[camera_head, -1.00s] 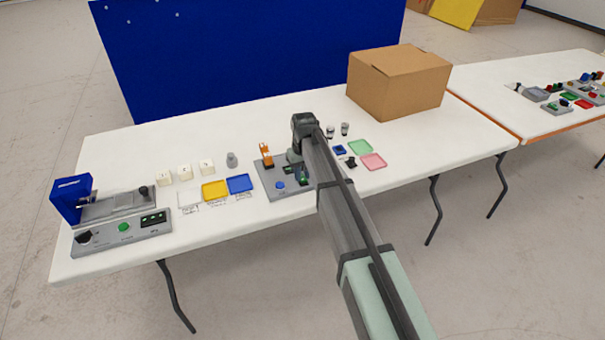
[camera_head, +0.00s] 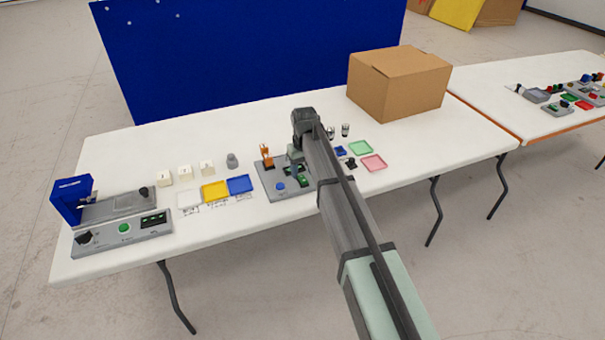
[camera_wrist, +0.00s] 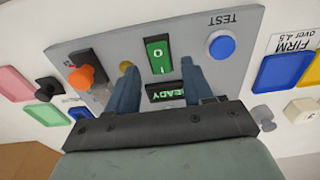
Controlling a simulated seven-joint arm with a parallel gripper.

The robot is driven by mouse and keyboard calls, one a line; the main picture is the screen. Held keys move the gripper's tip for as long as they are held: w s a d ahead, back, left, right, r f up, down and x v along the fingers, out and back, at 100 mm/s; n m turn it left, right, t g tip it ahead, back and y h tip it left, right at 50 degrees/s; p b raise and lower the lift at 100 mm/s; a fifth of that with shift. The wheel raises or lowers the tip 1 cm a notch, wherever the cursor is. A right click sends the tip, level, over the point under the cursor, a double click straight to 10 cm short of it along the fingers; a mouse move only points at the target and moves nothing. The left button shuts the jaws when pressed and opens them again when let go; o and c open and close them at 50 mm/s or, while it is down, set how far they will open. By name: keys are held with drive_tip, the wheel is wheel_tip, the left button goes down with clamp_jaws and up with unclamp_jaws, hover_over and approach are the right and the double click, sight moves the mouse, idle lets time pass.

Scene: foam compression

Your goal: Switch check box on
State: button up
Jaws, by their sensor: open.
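The check box (camera_wrist: 253,35) is a grey panel on the table; it also shows in the head view (camera_head: 265,178). It carries a green rocker switch (camera_wrist: 158,55) marked 0 and I, a blue TEST button (camera_wrist: 222,44), an orange-knobbed part (camera_wrist: 82,77) and a small display (camera_wrist: 166,92). My gripper (camera_wrist: 157,66) is open and empty over the panel, one finger on each side of the rocker switch. I cannot tell whether the fingers touch the panel.
Blue (camera_head: 240,184), yellow (camera_head: 214,191) and white trays lie left of the check box, with white cubes behind. Green and pink trays (camera_head: 373,162) lie to the right. A grey press station (camera_head: 124,229) stands at far left, a cardboard box (camera_head: 398,82) at back right.

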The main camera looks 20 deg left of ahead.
sight(304, 180)
wheel_tip(304, 180, up, 12)
drive_tip(key=shift+s+d+f, duration=0.2)
drive_tip(key=shift+s+d, duration=0.05)
idle(0.6)
drive_tip(key=s+d+f+m, duration=0.1)
drive_tip(key=d+f+m, duration=0.1)
drive_tip(key=d+f, duration=0.95)
drive_tip(key=s+d+f+m, duration=0.15)
drive_tip(key=d+f, duration=0.55)
drive_tip(key=d, duration=0.9)
drive_tip(key=s+d+f+m, duration=0.3)
drive_tip(key=s+d+f, duration=0.3)
drive_tip(key=d, duration=0.4)
drive_tip(key=s+d+f+m, duration=0.2)
drive_tip(key=s+d+f, duration=0.4)
drive_tip(key=d, duration=0.5)
drive_tip(key=s+f+g, duration=0.3)
drive_tip(key=s+f, duration=0.7)
drive_tip(key=s, duration=0.5)
drive_tip(key=s+f+g, duration=0.4)
drive_tip(key=s+f, duration=0.7)
drive_tip(key=s, duration=0.5)
drive_tip(key=shift+d+h, duration=0.3)
drive_tip(key=shift+d, duration=0.1)
drive_tip(key=shift+m, duration=0.25)
drive_tip(key=shift+c, duration=0.3)
